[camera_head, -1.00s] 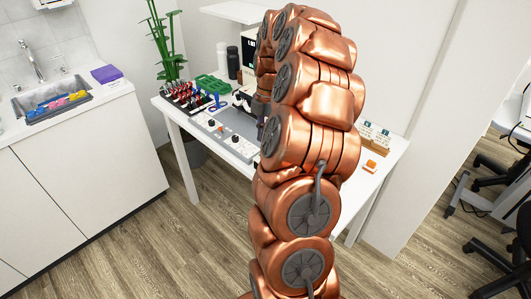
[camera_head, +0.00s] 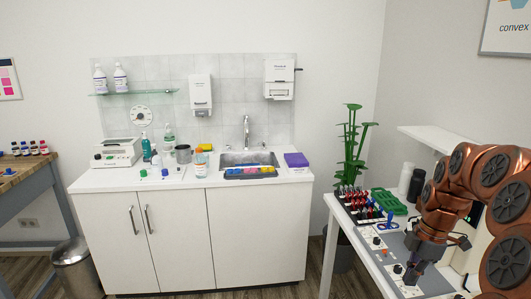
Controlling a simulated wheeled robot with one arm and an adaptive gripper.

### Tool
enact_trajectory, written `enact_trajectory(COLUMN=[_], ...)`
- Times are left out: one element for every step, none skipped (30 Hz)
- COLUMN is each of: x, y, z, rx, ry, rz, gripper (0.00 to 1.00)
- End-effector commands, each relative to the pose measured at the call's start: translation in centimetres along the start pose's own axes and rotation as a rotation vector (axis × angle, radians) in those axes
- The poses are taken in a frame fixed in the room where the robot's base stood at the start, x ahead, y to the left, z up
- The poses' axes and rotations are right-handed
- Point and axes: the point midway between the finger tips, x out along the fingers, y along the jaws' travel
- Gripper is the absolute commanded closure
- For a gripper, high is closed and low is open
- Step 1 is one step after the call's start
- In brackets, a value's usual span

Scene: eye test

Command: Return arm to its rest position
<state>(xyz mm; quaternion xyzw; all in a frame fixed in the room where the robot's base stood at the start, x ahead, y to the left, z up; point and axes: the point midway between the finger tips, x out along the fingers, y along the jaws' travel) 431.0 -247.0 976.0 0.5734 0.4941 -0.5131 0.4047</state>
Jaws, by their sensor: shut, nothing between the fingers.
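My copper-coloured arm fills the lower right of the head view, bent over a white table (camera_head: 338,215). My gripper (camera_head: 411,276) is dark and small at the end of the arm. It points down over a grey panel (camera_head: 372,241) on the table, near a black knob. It is shut, and I see nothing held in it. Whether its tips touch the panel cannot be told.
A rack of red-handled tools (camera_head: 357,202), a green tray (camera_head: 389,201) and dark and white cylinders (camera_head: 416,185) stand close to the arm. A wall shelf (camera_head: 436,137) hangs above. A sink counter (camera_head: 130,181) is left; floor shows between.

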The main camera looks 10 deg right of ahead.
Motion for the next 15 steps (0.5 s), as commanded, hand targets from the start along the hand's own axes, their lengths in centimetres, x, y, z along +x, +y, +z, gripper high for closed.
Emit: enact_trajectory(x=[-0.6,-0.7,-0.9,-1.0,-1.1,-1.2,-1.3,-1.3,-1.3,-1.4,-1.4,-1.3,-1.3,-1.3,-1.2], y=[-0.7,-1.1,-1.8,-2.4,-2.9,-3.7,-4.4,-5.1,-6.0,-6.7,-7.5,-8.6,-9.3,-10.1,-11.2], z=[-2.2,-3.3,-4.8,-5.9,-6.9,-8.2,-9.1,-10.0,-11.2,-11.9,-12.7,-13.7,-14.4,-15.0,-15.7], rx=[0.033,0.063,0.102,0.131,0.163,0.204,0.236,0.267,0.312,0.345,0.379,0.426,0.460,0.496,0.544], ry=[-0.005,-0.008,-0.012,-0.015,-0.018,-0.024,-0.028,-0.033,-0.041,-0.047,-0.053,-0.061,-0.068,-0.075,-0.085], rz=[-0.004,-0.008,-0.012,-0.016,-0.019,-0.023,-0.025,-0.030,-0.034,-0.036,-0.037,-0.042,-0.044,-0.043,-0.043], gripper=[1.00,1.00,1.00,1.00,1.00,1.00,1.00,1.00,1.00,1.00,1.00,1.00,1.00,1.00,1.00])
